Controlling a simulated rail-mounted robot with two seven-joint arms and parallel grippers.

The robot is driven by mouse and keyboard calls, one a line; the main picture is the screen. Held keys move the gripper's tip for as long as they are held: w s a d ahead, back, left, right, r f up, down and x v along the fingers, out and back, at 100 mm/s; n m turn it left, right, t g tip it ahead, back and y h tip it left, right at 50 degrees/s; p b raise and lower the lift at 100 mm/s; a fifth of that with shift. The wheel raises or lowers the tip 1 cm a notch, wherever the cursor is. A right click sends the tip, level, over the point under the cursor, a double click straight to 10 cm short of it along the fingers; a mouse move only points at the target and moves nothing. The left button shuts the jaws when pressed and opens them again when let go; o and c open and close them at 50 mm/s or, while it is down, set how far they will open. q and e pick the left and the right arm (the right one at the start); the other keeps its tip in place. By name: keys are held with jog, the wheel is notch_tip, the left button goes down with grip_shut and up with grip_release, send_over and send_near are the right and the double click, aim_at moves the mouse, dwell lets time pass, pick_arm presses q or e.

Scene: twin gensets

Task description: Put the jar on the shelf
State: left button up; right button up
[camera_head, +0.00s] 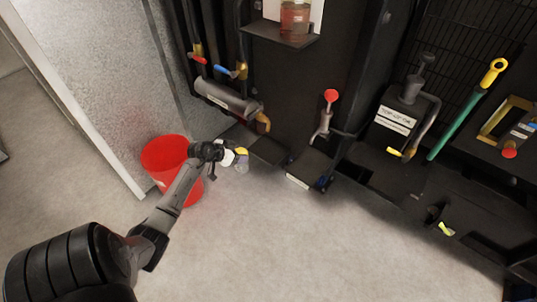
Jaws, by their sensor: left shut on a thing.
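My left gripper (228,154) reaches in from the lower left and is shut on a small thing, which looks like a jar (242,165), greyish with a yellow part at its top. It is small and partly covered by the fingers, so its exact shape is unclear. The gripper is just right of the red bucket's rim, above the floor. A dark shelf (268,32) sticks out from the black panel at the top centre. A clear container with red contents (295,20) stands on it. My right gripper is not in view.
The red bucket (165,154) stands below my left forearm. A red-knobbed lever (330,97) and a green pole (456,125) stand further right. The floor in front is clear.

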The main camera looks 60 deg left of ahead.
pick_arm(q)
jog(key=shift+n, duration=0.3)
jog(key=w+a+b, duration=0.1)
jog(key=w+b, duration=0.2)
jog(key=w, duration=0.2)
jog(key=w+a+f+b, duration=0.1)
jog(key=w+a+b, duration=0.1)
jog(key=w+b, duration=0.2)
jog(key=w+a+f+b, duration=0.1)
jog(key=w+b, duration=0.2)
jog(key=w, duration=0.4)
jog(key=shift+w+a+f, duration=0.1)
jog(key=shift+a+f, duration=0.05)
jog(key=shift+a, duration=0.15)
jog(key=shift+b, duration=0.7)
jog(key=shift+s, duration=0.2)
jog(key=shift+w, duration=0.15)
jog(key=o, duration=1.2)
jog(key=shift+f, duration=0.2)
jog(key=shift+c, duration=0.2)
jog(key=shift+o, duration=0.3)
